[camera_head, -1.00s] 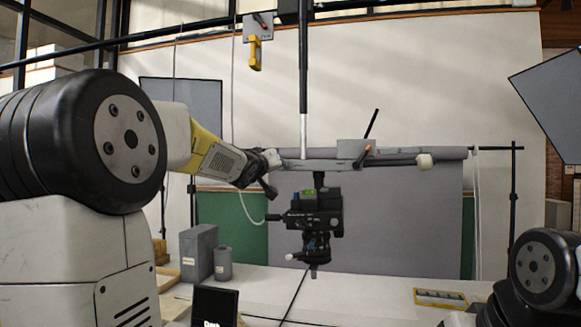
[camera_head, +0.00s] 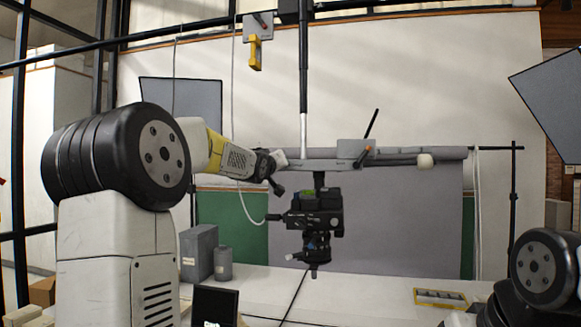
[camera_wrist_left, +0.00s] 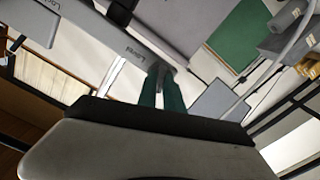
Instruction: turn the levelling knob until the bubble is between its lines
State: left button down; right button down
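My left gripper (camera_head: 277,186) is at the left end of a horizontal grey bar (camera_head: 325,164). In the left wrist view its two green fingers (camera_wrist_left: 160,80) point at the labelled grey bar (camera_wrist_left: 110,38), with only a narrow gap visible between them. Whether they touch anything is unclear. A black camera head (camera_head: 314,215) hangs below the bar, with a small green patch (camera_head: 307,192) on top that may be the level. A dark side knob (camera_head: 272,217) and a white-tipped lever (camera_head: 290,257) stick out to its left. Bubble and lines are too small to read. My right gripper is out of view.
A vertical pole (camera_head: 303,80) rises above the bar. A grey box (camera_head: 198,253) and a grey cylinder (camera_head: 223,264) stand on the white table (camera_head: 350,290), with a yellow-edged tray (camera_head: 440,298) at right. A black panel (camera_head: 214,305) is in front.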

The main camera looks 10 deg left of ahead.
pick_arm(q)
jog(key=m, duration=0.4)
dwell(0.4)
jog(key=c, duration=1.5)
grip_release()
jog(key=shift+s+a, duration=0.1)
jog(key=shift+s, duration=3.8)
jog(key=shift+f, duration=0.1)
